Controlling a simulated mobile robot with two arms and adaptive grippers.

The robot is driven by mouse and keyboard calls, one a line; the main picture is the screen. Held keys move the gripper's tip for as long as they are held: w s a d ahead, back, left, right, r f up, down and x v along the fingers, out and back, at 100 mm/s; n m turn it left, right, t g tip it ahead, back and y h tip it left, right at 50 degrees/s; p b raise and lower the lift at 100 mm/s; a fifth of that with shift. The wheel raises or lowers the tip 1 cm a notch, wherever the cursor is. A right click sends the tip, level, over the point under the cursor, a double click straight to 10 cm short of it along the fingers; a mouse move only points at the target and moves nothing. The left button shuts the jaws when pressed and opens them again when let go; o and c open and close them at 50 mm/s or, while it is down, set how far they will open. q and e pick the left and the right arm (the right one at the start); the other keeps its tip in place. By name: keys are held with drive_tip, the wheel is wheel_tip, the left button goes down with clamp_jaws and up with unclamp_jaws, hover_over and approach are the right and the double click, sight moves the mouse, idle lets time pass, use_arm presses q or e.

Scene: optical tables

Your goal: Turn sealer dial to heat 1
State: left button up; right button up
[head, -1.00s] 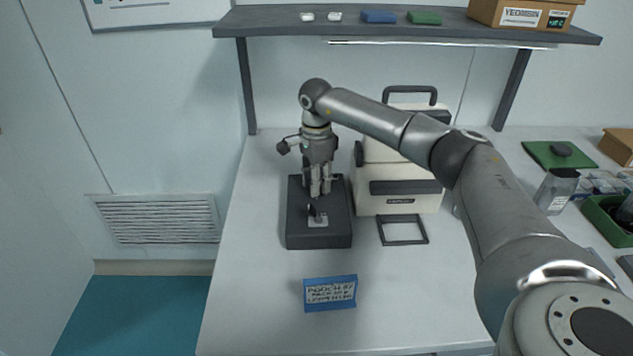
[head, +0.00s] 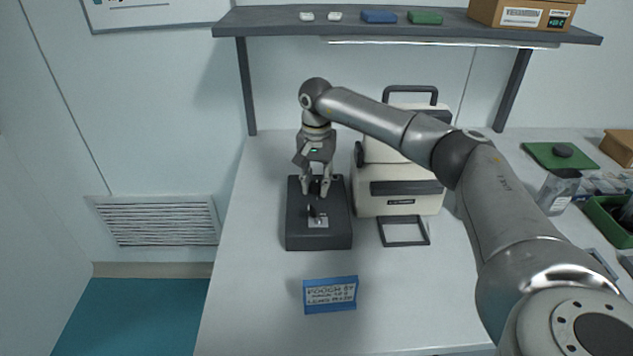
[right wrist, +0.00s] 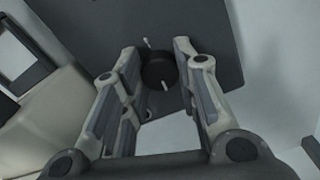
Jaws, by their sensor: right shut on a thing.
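The sealer (head: 301,234) is a dark grey box on the white table. My right gripper (head: 317,188) points down over its back part, fingers on either side of a dark round dial. In the right wrist view the dial (right wrist: 158,72) is black and sits between the fingertips of my right gripper (right wrist: 160,68), which is shut on it. A white mark shows on the dial's near edge and another small white mark lies on the sealer beyond it. No heat number can be read. A small pale plate with a black lever (head: 317,217) sits at the sealer's front. My left gripper is not in view.
A cream machine with a handle (head: 400,196) stands right of the sealer, with a dark square frame (head: 403,231) before it. A blue label sign (head: 330,294) stands in front. A shelf (head: 400,27) hangs above. The table left of the sealer is clear.

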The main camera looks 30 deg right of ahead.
sight(317, 184)
drive_tip(key=shift+o, duration=0.2)
drive_tip(key=shift+w+r+n, duration=0.1)
drive_tip(key=shift+r+n, duration=0.1)
drive_tip(key=shift+n, duration=0.4)
drive_tip(key=shift+c, duration=0.2)
drive_tip(key=o, duration=1.1)
drive_tip(key=shift+f, duration=0.1)
drive_tip(key=shift+c, duration=0.2)
wheel_tip(317, 184, up, 12)
